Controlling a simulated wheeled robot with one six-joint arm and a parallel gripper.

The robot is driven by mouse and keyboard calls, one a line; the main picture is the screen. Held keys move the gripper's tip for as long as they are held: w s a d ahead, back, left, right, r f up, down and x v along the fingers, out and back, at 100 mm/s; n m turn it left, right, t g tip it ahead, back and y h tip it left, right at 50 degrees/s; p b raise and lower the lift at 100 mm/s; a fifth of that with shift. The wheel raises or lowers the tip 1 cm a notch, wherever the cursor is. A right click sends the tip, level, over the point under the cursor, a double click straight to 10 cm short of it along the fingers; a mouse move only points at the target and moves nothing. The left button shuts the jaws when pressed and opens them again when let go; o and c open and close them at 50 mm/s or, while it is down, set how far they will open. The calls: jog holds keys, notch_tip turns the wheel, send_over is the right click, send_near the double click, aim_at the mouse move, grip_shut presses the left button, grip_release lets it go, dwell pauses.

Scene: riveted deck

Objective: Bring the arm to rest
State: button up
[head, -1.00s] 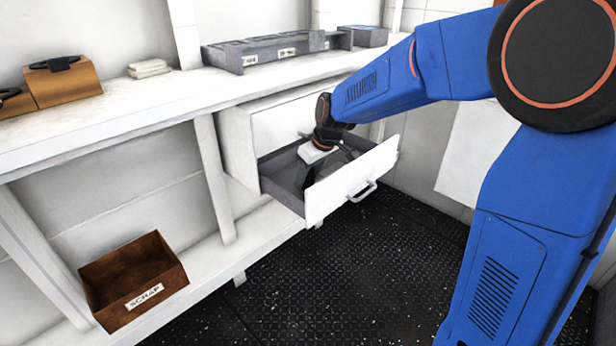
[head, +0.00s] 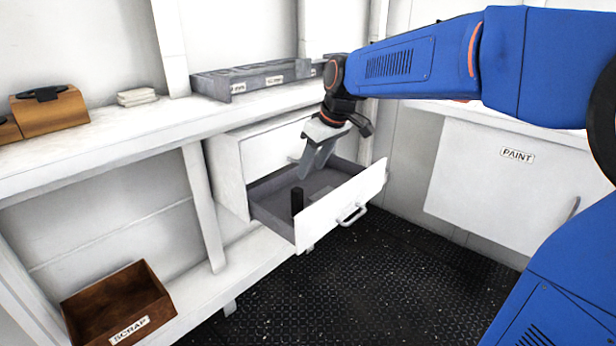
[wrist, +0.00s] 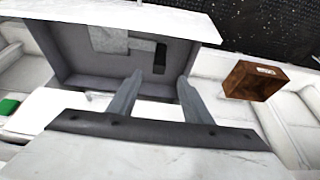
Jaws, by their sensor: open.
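My gripper (head: 312,168) is above the open drawer (head: 262,204), pointing down, with its fingers apart and nothing between them. In the wrist view the two fingers of my gripper (wrist: 155,98) show spread, with the drawer (wrist: 85,62) beyond them. A black cylinder (head: 297,201) stands in the drawer, apart from the fingers; it also shows in the wrist view (wrist: 160,58). A flat light grey piece (wrist: 110,40) lies on the drawer floor beside it. My blue arm reaches in from the right.
The drawer sticks out under a white bench (head: 110,130) holding a grey labelled rack (head: 250,78), a white stack (head: 137,96) and a brown case (head: 50,110). A brown SCRAP box (head: 118,305) sits on the lower shelf. A PAINT cabinet (head: 490,185) stands right. The dark floor is clear.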

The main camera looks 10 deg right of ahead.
jog(key=s+d+f+m+h, duration=0.1)
jog(key=s+d+f+m, duration=0.1)
jog(key=s, duration=0.8)
jog(key=s+d+f+m+h, duration=0.1)
jog(key=s+d+f, duration=0.3)
jog(key=s, duration=0.7)
jog(key=s+d+f+m+t, duration=0.1)
jog(key=s+d+f+m, duration=0.3)
jog(key=s+d, duration=0.3)
jog(key=s, duration=0.3)
jog(key=shift+s+h, duration=0.2)
jog(key=shift+h, duration=0.2)
jog(key=shift+c, duration=0.3)
